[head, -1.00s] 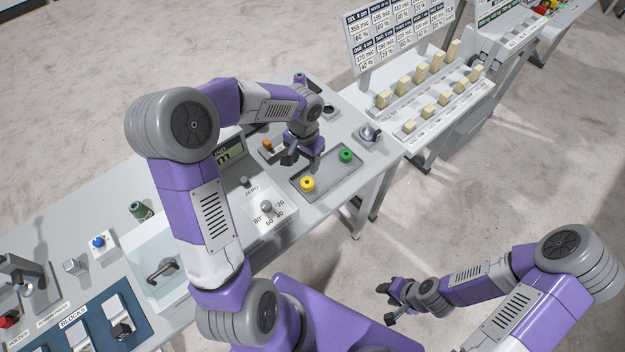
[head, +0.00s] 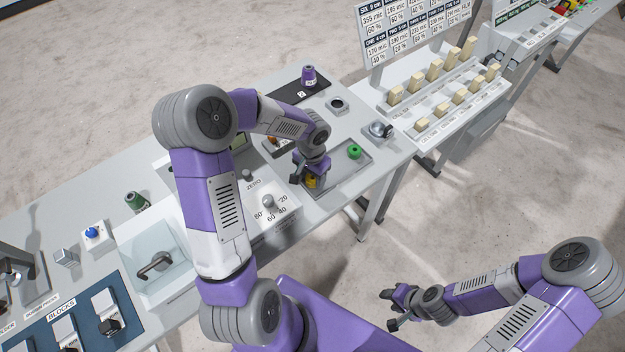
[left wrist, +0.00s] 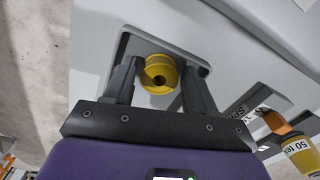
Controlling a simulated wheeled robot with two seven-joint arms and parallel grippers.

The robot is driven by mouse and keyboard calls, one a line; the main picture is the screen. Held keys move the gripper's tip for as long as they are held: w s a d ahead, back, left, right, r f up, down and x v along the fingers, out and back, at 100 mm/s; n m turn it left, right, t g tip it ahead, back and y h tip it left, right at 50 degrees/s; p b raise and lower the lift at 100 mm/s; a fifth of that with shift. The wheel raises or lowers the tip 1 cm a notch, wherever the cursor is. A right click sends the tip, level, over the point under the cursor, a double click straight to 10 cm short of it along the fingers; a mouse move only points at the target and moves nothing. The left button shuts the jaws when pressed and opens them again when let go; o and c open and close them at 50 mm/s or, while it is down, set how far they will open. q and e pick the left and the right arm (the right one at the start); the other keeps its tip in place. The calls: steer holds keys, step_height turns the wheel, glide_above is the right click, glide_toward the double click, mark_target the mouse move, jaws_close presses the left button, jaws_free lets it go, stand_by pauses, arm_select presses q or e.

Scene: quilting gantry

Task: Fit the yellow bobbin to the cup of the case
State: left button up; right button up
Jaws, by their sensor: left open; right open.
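The yellow bobbin (head: 313,182) sits at the near left end of a shallow grey tray (head: 350,181). In the left wrist view the yellow bobbin (left wrist: 160,71) shows its round end and dark centre hole. My left gripper (head: 306,178) is over it; in the left wrist view its two fingers (left wrist: 161,82) stand open on either side of the bobbin. Whether they touch it I cannot tell. A round metal piece (head: 380,129) on a plate beyond the tray looks like the case with its cup. My right gripper (head: 393,309) is open and empty, off the bench over the floor.
A green bobbin (head: 354,151) lies in the same tray. A small block with a dark round hole (head: 337,104) and a purple spool (head: 309,76) stand further back. A dial box (head: 268,204) stands left of the tray. A rack of cream blocks (head: 440,100) is at right.

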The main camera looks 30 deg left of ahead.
arm_select(q)
steer(key=c, duration=0.8)
